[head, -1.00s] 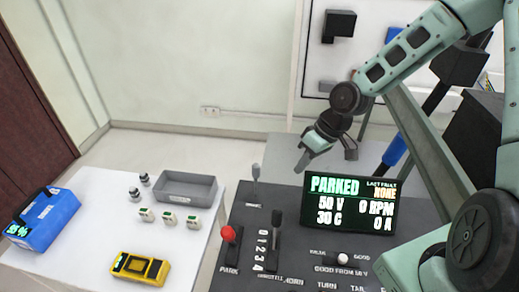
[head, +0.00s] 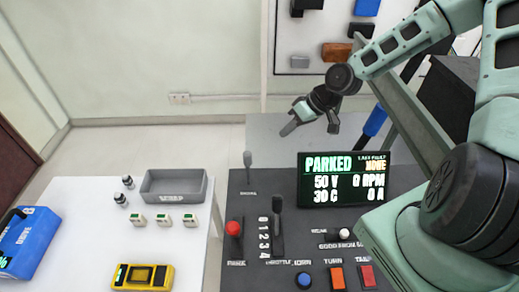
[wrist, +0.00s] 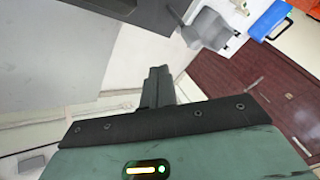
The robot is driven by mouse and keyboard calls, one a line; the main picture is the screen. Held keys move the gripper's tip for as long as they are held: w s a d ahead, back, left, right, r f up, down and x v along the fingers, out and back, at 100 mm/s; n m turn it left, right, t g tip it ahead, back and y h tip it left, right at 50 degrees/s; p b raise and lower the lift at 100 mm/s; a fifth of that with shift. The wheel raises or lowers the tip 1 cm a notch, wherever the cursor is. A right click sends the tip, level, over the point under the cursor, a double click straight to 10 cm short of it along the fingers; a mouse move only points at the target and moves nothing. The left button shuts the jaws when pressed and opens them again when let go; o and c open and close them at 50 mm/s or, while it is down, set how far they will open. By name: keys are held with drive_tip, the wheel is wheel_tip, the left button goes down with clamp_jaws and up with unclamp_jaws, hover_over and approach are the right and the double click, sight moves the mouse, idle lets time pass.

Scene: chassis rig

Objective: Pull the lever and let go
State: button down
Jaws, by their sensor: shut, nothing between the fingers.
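Three levers stand on the dark control panel (head: 243,275). One is a grey-topped lever (head: 247,160) at its back left. One is a black throttle lever (head: 277,203) beside a numbered scale. The frames do not show which one the task means. My gripper (head: 287,130) is above and behind the panel, right of the grey-topped lever and apart from all levers. Its fingers are shut and empty, as the wrist view (wrist: 158,74) also shows.
A screen (head: 346,178) reading PARKED stands on the panel's right. Buttons (head: 337,277) line its front. On the left, a white table (head: 95,215) holds a grey tray (head: 174,198), a yellow meter (head: 142,277) and a blue case (head: 27,240). Floor shows between table and panel.

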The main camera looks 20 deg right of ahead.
sight(248, 168)
drive_tip(key=w+a+f+p, duration=0.1)
drive_tip(key=a+f+p, duration=0.3)
drive_tip(key=a+f, duration=0.2)
drive_tip(key=shift+a+f, duration=0.2)
drive_tip(key=shift+a, duration=1.05)
drive_tip(key=shift+w, duration=0.1)
